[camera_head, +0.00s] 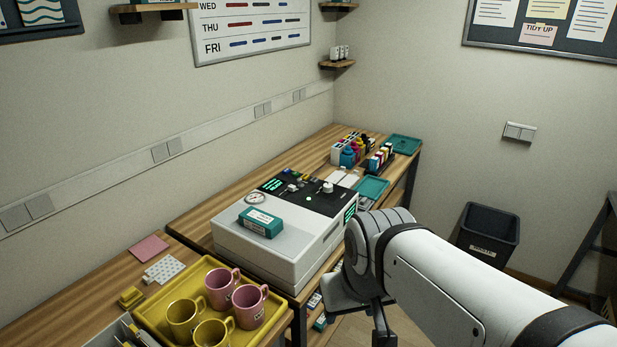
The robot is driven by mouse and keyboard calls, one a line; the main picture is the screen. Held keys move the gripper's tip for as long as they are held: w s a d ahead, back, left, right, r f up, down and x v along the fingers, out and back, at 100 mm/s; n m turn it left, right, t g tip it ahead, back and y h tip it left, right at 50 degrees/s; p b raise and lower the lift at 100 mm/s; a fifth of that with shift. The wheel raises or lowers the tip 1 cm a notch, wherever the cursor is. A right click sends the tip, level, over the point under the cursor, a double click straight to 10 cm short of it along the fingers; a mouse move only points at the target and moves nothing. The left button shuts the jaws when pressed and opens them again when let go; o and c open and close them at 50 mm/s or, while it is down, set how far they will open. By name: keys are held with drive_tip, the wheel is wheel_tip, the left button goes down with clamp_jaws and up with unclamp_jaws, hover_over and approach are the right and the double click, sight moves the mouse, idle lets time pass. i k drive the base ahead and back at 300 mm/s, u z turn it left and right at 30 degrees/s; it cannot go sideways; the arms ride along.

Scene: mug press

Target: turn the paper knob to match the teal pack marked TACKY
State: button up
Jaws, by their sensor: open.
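A white press (283,257) with a dark control panel (305,194) stands on the wooden bench. A pale knob (327,188) stands up on the right part of the panel; its setting is too small to read. A teal pack (261,222) with a white label lies on the press's front top, next to a round gauge; its print cannot be read. My gripper (362,308) is open and seems empty, low in front of the press's right side. It is apart from the knob, and my arm partly hides it.
A yellow tray (152,316) with pink and yellow mugs stands at the front left. Ink bottles (352,151) and teal trays (371,188) sit behind the press. A dark bin (487,235) stands on the floor at right. The air above the press is clear.

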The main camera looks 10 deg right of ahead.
sight(328, 187)
drive_tip(key=k, duration=1.25)
drive_tip(key=z, duration=0.45)
drive_tip(key=i, duration=2.25)
drive_tip(key=u, duration=0.85)
